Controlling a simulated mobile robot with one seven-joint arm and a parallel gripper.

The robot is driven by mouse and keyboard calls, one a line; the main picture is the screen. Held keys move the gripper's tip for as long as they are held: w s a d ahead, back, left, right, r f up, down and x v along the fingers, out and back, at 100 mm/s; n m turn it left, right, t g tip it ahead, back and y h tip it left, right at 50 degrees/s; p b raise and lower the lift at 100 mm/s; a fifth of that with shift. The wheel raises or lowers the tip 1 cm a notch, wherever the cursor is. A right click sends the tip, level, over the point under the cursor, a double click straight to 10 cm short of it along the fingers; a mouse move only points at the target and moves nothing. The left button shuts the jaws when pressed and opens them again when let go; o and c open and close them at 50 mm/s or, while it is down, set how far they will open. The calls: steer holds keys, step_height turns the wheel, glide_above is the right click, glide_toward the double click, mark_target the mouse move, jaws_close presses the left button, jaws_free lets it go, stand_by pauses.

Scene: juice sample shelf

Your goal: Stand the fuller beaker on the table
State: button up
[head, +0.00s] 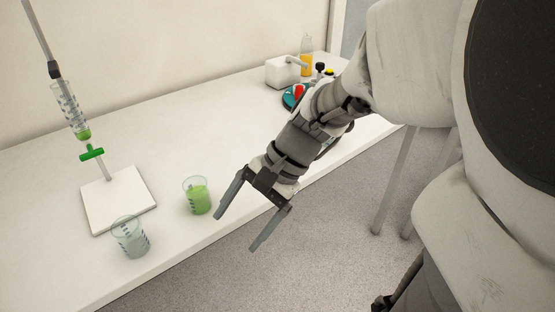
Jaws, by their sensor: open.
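A beaker with green liquid (198,200) stands upright on the white table (225,135). A second beaker (130,240) stands to its left and nearer the front edge, beside a white stand base. It holds no green liquid; I cannot tell whether it holds a little clear liquid. The green beaker is the fuller of the two by what shows. My gripper (243,231) is open and empty, to the right of the green beaker. One finger appears close to that beaker and the other hangs out past the table's front edge. Whether the near finger touches the beaker is unclear.
A burette (70,110) with green liquid and a green tap is held over the white stand base (135,190). A white box (283,72), an orange bottle (306,60) and small items stand at the far right. The middle of the table is clear.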

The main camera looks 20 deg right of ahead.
steer(key=s+d+r+n+t+h, duration=0.45)
steer(key=r+n+h, duration=0.25)
steer(key=n, duration=0.4)
step_height(320, 180, up, 12)
steer(key=p, duration=1.1)
steer(key=shift+w+d+f+t, duration=0.2)
steer(key=shift+d+f+t, duration=0.05)
steer(key=shift+d+t, duration=0.2)
